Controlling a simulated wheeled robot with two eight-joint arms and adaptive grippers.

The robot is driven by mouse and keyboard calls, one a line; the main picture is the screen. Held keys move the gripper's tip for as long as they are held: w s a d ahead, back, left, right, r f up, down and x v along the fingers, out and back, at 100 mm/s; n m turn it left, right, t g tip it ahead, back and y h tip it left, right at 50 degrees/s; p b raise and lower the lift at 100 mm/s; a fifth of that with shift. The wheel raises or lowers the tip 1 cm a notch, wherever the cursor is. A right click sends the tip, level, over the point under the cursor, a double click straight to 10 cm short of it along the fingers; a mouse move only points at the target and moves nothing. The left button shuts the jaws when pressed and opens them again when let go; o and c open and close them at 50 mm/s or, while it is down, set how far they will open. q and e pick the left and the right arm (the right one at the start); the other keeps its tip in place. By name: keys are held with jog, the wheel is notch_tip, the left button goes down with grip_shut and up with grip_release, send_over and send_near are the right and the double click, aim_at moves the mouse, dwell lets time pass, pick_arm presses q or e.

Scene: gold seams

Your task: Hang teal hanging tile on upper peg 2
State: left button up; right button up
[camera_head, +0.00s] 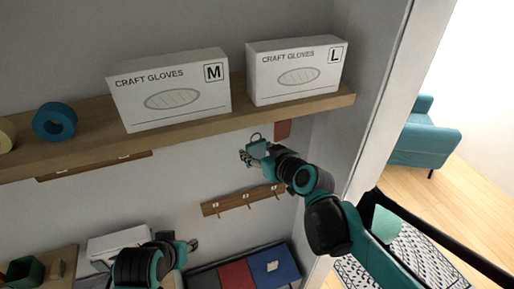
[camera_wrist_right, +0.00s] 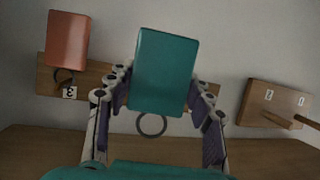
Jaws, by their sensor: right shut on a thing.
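The teal hanging tile (camera_wrist_right: 166,72) is between the fingers of my right gripper (camera_wrist_right: 158,110), which is shut on it. Its dark ring (camera_wrist_right: 151,124) sticks out at the lower end in the wrist view, which looks upside down. In the head view my right gripper (camera_head: 247,156) is just below the shelf. A wooden peg rail (camera_wrist_right: 48,82) with a label 3 is behind the tile; the tile and fingers hide its middle, so peg 2 cannot be made out there. My left gripper (camera_head: 188,244) is low in the head view; its jaws are unclear.
An orange-red tile (camera_wrist_right: 67,40) hangs by its ring at label 3. Another labelled rail (camera_wrist_right: 272,100) is at right in the wrist view. The shelf (camera_head: 85,138) carries two glove boxes (camera_head: 170,88) (camera_head: 297,72). A lower rail (camera_head: 240,201) with pegs is empty.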

jog(key=shift+w+a+f+b, duration=0.1)
jog(key=shift+w+a+b, duration=0.15)
jog(key=shift+w, duration=0.45)
jog(key=shift+w+a+f+b, duration=0.1)
jog(key=shift+w+a+b, duration=0.1)
jog(key=shift+w, duration=0.5)
jog(key=shift+w+a+f+b, duration=0.15)
jog(key=shift+w+a, duration=0.1)
jog(key=shift+w, duration=0.45)
jog(key=shift+r, duration=0.1)
jog(key=shift+w+a, duration=0.1)
jog(key=shift+w, duration=0.15)
jog(key=shift+w+a+b, duration=0.1)
jog(key=shift+w+b, duration=0.25)
jog(key=shift+w, duration=0.05)
dwell(0.5)
jog(key=shift+w+a, duration=0.1)
jog(key=shift+w, duration=0.15)
dwell(0.3)
jog(key=shift+w+a+b, duration=0.1)
jog(key=shift+w+b, duration=0.2)
jog(key=shift+w+a, duration=0.15)
jog(key=shift+w, duration=0.35)
dwell(0.7)
